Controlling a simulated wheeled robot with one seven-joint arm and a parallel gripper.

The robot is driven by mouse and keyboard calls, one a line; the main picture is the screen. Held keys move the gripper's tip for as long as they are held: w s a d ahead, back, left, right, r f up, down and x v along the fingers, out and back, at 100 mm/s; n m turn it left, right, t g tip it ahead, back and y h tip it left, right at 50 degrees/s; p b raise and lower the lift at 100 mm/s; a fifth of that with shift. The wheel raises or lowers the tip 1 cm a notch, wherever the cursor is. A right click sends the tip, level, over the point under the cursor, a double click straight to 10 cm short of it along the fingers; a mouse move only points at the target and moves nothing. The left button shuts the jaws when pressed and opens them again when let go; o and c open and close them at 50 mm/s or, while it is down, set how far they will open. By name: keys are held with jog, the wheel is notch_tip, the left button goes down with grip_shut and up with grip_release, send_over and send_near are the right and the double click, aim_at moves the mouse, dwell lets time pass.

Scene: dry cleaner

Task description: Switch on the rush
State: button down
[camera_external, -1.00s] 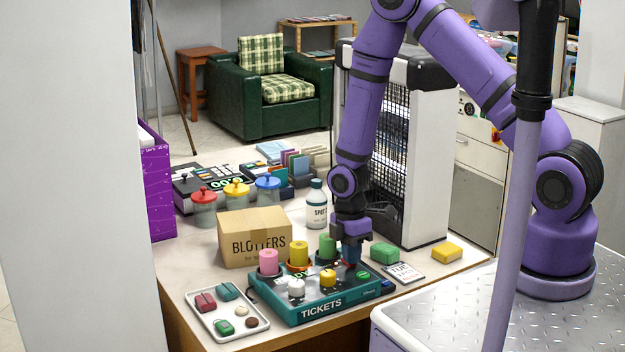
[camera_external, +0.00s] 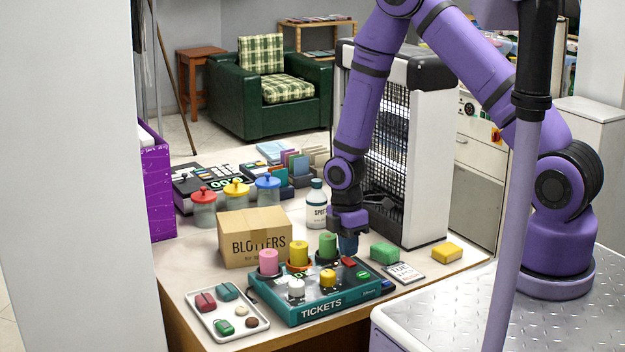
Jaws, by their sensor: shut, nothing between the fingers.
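The teal ticket machine (camera_external: 318,309), marked TICKETS, sits on the counter. A small red switch-like part (camera_external: 349,262) shows near its back right, and a green button (camera_external: 363,275) is to the right of that. No label reading "rush" is legible, and I cannot tell whether the red part is on or off. A white knob (camera_external: 296,288) and a yellow knob (camera_external: 328,277) stand on its top. My gripper (camera_external: 348,247) points down just above the red part, shut and empty, apart from it as far as I can see.
Pink (camera_external: 268,262), yellow (camera_external: 299,253) and green (camera_external: 327,245) rolls stand along the machine's back. A cardboard box (camera_external: 254,238) and a white bottle (camera_external: 316,205) are behind. A green block (camera_external: 384,254) and date card (camera_external: 404,273) lie right. A tray (camera_external: 212,334) is front left.

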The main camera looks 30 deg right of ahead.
notch_tip(320, 180, up, 13)
jog(key=s, duration=0.1)
jog(key=shift+s, duration=0.3)
dwell(0.4)
notch_tip(320, 180, up, 12)
jog(key=m+t, duration=0.2)
jog(key=m, duration=0.2)
send_over(352, 263)
jog(key=s+d, duration=0.1)
jog(key=d, duration=0.5)
jog(key=s+d+r+m+t, duration=0.1)
jog(key=s+d+r+m, duration=0.4)
jog(key=r, duration=0.4)
jog(key=s+d+r+m+t, duration=0.1)
jog(key=s+d+r+m, duration=0.2)
jog(key=s, duration=0.4)
jog(key=s+d+r+m+t, duration=0.2)
jog(key=s+d+r+m, duration=0.1)
jog(key=s+r+m, duration=0.3)
jog(key=shift+s+d+r+t, duration=0.35)
jog(key=shift+s+r, duration=0.2)
jog(key=shift+s, duration=0.65)
